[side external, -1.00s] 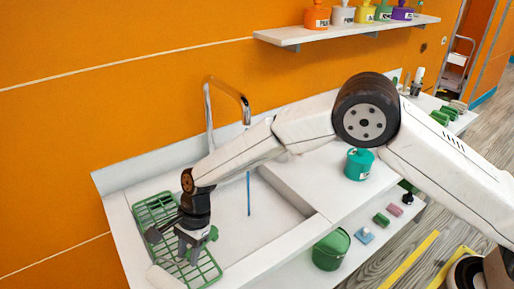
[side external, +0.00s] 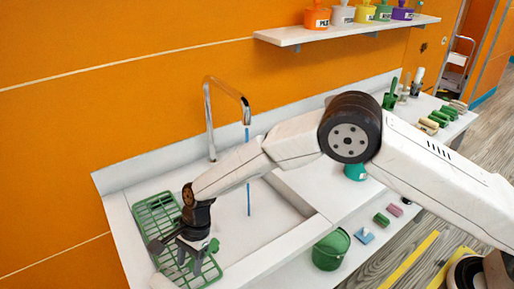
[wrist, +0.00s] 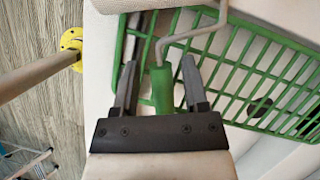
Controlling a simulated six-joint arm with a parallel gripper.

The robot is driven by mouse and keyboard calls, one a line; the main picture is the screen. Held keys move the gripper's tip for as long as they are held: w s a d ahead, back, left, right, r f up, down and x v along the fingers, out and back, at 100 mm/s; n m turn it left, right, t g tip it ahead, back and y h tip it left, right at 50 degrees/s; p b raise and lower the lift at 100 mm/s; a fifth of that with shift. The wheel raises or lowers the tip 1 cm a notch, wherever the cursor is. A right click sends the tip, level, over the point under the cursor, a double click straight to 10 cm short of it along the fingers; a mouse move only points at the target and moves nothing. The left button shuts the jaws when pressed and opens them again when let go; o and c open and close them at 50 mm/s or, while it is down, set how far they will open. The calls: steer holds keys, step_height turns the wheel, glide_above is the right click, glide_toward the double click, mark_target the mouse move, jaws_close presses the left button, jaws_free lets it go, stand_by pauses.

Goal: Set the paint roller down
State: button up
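The paint roller shows in the wrist view, with a green handle (wrist: 162,90), a bent grey wire frame (wrist: 190,36) and a pale roller cover (wrist: 130,4) cut by the top edge. My gripper (wrist: 160,68) is open, its fingers on either side of the handle with a visible gap at each side. A green grid rack (wrist: 262,72) is beside and beneath the roller. In the side view my gripper (side external: 193,268) is low over the near end of the rack (side external: 152,214). The roller cover is not clear there; a green end shows beside the gripper.
A tap (side external: 209,120) rises behind the sink, with a thin blue rod (side external: 248,195) nearby. Brushes and rollers lie along the right counter. A wall shelf (side external: 345,28) holds several coloured pots.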

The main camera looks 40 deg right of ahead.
steer(key=shift+o, duration=0.5)
steer(key=shift+r, duration=0.1)
steer(key=shift+r, duration=0.15)
steer(key=v, duration=1.2)
steer(key=shift+d, duration=0.1)
steer(key=s+d+r+n+t+h, duration=0.1)
steer(key=d+n, duration=0.1)
steer(key=d, duration=0.3)
steer(key=s+d+r+n+t, duration=0.1)
steer(key=d, duration=0.5)
steer(key=s+d+n+t+h, duration=0.2)
steer(key=s+d+n, duration=0.8)
steer(key=s+d, duration=0.6)
steer(key=d+h, duration=0.1)
steer(key=d, duration=0.3)
